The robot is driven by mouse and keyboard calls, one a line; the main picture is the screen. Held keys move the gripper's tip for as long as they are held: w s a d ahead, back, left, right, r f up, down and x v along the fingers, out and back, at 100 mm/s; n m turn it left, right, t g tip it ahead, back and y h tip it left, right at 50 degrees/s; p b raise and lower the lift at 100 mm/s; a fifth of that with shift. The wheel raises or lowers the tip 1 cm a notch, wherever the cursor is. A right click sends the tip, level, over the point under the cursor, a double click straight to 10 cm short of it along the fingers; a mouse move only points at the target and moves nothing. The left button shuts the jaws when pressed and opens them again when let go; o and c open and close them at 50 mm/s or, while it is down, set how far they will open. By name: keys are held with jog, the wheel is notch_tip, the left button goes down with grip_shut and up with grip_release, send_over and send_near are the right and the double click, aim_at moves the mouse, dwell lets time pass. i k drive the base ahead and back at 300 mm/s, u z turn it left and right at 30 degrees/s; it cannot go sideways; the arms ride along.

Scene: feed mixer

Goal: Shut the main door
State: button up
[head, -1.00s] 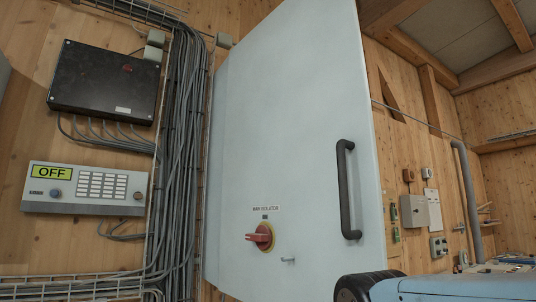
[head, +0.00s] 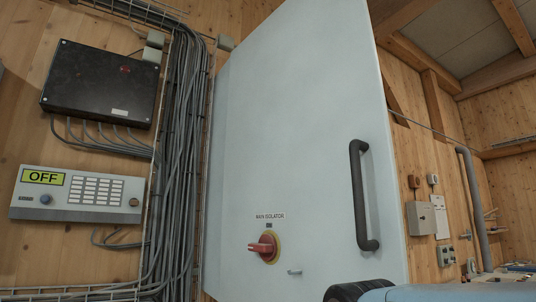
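The main door (head: 300,130) is a large pale grey panel filling the middle of the head view. Its right edge looks nearer to me than its left, as if it is swung out. The inside of the cabinet behind it is hidden. A black bar handle (head: 361,195) stands upright near its right edge. A red rotary main isolator (head: 264,247) on a yellow plate and a small metal latch (head: 294,271) sit low on the door. My gripper is not in view. Part of my blue arm shows at the bottom right, below the handle.
At left, a wooden wall carries a black box (head: 99,83), a control panel (head: 78,195) reading OFF, and a thick bundle of grey cables (head: 181,150) close to the door. Beyond the door at right are small wall boxes (head: 421,218) and a grey pipe (head: 475,205).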

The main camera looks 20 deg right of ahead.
aim_at(310, 163)
jog(key=u, duration=0.25)
jog(key=k, duration=1.05)
jog(key=z, duration=0.35)
